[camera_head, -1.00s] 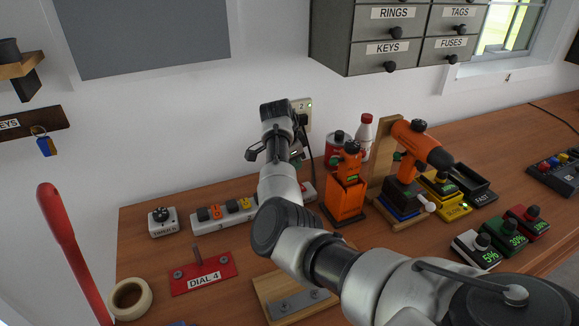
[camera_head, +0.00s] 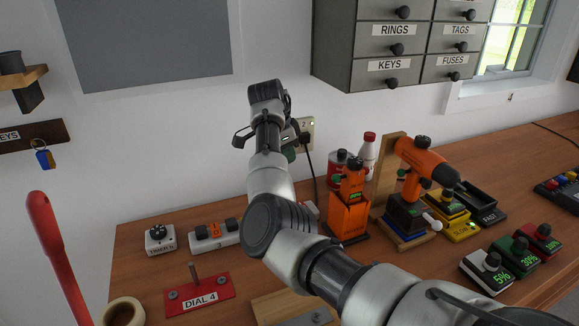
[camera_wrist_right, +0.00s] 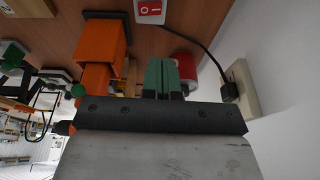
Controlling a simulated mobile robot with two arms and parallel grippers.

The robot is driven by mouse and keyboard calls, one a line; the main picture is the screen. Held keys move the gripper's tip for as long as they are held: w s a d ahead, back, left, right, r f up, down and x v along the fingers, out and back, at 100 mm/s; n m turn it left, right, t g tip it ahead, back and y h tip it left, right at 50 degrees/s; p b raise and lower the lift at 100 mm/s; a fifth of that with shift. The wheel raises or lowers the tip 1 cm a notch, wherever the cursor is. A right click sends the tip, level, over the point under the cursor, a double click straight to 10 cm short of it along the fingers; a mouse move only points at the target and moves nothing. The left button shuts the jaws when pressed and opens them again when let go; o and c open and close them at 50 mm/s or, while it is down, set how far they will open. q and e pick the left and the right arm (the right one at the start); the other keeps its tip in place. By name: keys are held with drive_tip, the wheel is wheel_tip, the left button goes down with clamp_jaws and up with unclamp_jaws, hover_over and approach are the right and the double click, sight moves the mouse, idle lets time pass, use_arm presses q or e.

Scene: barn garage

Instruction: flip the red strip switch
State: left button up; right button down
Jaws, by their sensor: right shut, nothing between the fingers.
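The white power strip (camera_head: 229,239) with orange and black plugs lies at the back of the workbench, partly hidden behind my right arm. Its red rocker switch (camera_wrist_right: 149,10) shows at the top edge of the right wrist view, on the strip's white end. My right gripper (camera_head: 290,153) is above the strip by the wall outlet. Its green fingers (camera_wrist_right: 162,75) are shut and empty, apart from the switch. In the head view my arm hides the switch. My left gripper is not in view.
The wall outlet (camera_head: 306,128) with a black plug and cord is close to my right gripper. An orange charger holder (camera_head: 348,213), a red can (camera_head: 338,168) and an orange drill (camera_head: 424,158) stand to the right. A red DIAL 4 plate (camera_head: 218,291) lies in front.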

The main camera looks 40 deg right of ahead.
drive_tip(key=shift+s+a+r+g+b, duration=0.15)
drive_tip(key=shift+s+a+g+b, duration=0.25)
drive_tip(key=shift+b, duration=0.5)
drive_tip(key=shift+d, duration=0.1)
drive_tip(key=p, duration=0.3)
approach(302, 206)
drive_tip(key=x, duration=0.5)
drive_tip(key=shift+s+d, duration=0.1)
drive_tip(key=shift+d, duration=0.15)
drive_tip(key=shift+s+f, duration=0.1)
drive_tip(key=shift+f, duration=0.8)
drive_tip(key=shift+f, duration=0.1)
